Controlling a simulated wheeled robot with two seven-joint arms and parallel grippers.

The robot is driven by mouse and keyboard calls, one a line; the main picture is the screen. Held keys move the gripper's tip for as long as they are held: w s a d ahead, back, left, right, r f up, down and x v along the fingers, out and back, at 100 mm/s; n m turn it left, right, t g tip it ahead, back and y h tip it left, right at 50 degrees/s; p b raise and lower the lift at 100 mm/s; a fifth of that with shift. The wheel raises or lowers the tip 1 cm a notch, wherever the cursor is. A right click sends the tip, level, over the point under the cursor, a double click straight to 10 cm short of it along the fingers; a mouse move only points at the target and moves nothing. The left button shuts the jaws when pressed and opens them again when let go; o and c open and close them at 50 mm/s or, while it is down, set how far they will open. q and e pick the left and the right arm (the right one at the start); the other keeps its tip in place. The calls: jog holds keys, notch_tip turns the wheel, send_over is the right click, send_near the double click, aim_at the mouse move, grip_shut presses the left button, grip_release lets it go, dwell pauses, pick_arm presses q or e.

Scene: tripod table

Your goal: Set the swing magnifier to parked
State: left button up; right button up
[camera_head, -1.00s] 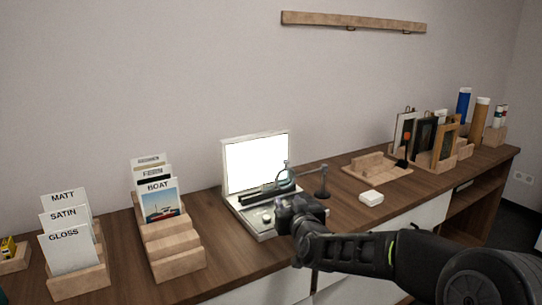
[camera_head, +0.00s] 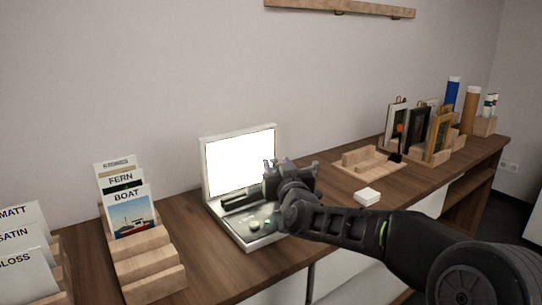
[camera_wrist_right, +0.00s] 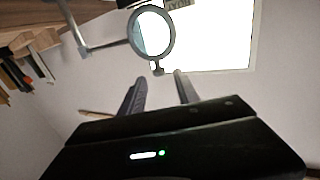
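The swing magnifier (camera_wrist_right: 152,33) shows in the right wrist view as a grey ring with a clear lens, on an arm running left to a post. A small tab hangs from the ring. My right gripper (camera_wrist_right: 159,77) is open, its two fingers apart, with the tab near the gap between the fingertips; I cannot tell whether they touch. In the head view my right gripper (camera_head: 276,163) is in front of the lit panel (camera_head: 238,162) and hides most of the magnifier and its stand. My left gripper is not in view.
The lit panel stands up from a pale base with a knob (camera_head: 254,224). Card racks (camera_head: 150,264) stand to the left. A white block (camera_head: 367,197), a wooden tray (camera_head: 345,170) and framed pictures (camera_head: 418,128) are to the right. A wooden rail (camera_head: 340,8) is on the wall.

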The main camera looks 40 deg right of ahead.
jog(key=x, duration=0.7)
jog(key=shift+w, duration=0.1)
grip_shut()
dwell(1.3)
